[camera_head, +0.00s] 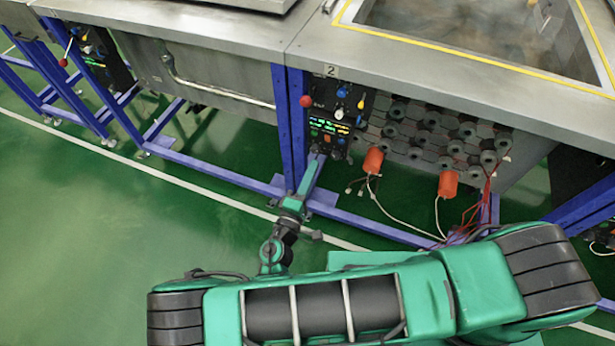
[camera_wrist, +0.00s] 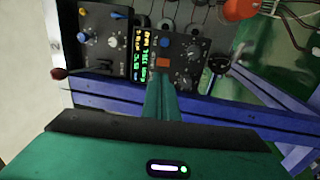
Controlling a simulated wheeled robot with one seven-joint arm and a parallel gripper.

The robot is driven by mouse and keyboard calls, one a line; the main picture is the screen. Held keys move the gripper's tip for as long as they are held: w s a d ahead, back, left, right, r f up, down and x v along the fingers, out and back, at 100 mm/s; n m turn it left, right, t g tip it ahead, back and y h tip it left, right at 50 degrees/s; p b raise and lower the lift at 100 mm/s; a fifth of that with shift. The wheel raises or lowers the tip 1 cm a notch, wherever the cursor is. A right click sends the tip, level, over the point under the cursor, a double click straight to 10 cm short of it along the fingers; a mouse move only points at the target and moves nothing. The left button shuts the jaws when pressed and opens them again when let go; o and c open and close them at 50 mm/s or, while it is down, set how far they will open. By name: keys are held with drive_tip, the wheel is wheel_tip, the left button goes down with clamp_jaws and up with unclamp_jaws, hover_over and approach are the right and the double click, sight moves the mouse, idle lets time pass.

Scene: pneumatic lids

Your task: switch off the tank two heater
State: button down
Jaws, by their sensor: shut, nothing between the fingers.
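The tank two control panel (camera_head: 352,97) hangs under the tank edge, below a small plate marked 2 (camera_head: 331,71). Its lower box (camera_head: 330,126) has a lit display; in the wrist view the display (camera_wrist: 143,58) shows green and yellow digits. Beside it are an orange square switch (camera_wrist: 163,62), a blue button (camera_wrist: 164,42) and dark knobs (camera_wrist: 190,55). My gripper (camera_head: 319,156) is shut and empty, just below the lower box. In the wrist view its fingertips (camera_wrist: 161,76) overlap the panel close under the orange switch; I cannot tell whether they touch.
A red-knobbed lever (camera_head: 306,101) juts out left of the panel. Blue frame legs (camera_head: 279,125) stand beside it. Orange plugs (camera_head: 373,161) with loose cables hang to the right. Another panel (camera_head: 100,55) is at far left. The green floor at left is clear.

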sight(325, 137)
drive_tip(key=x, duration=0.8)
drive_tip(key=shift+w+d, duration=0.15)
drive_tip(key=shift+w, duration=0.2)
drive_tip(key=shift+r, duration=0.1)
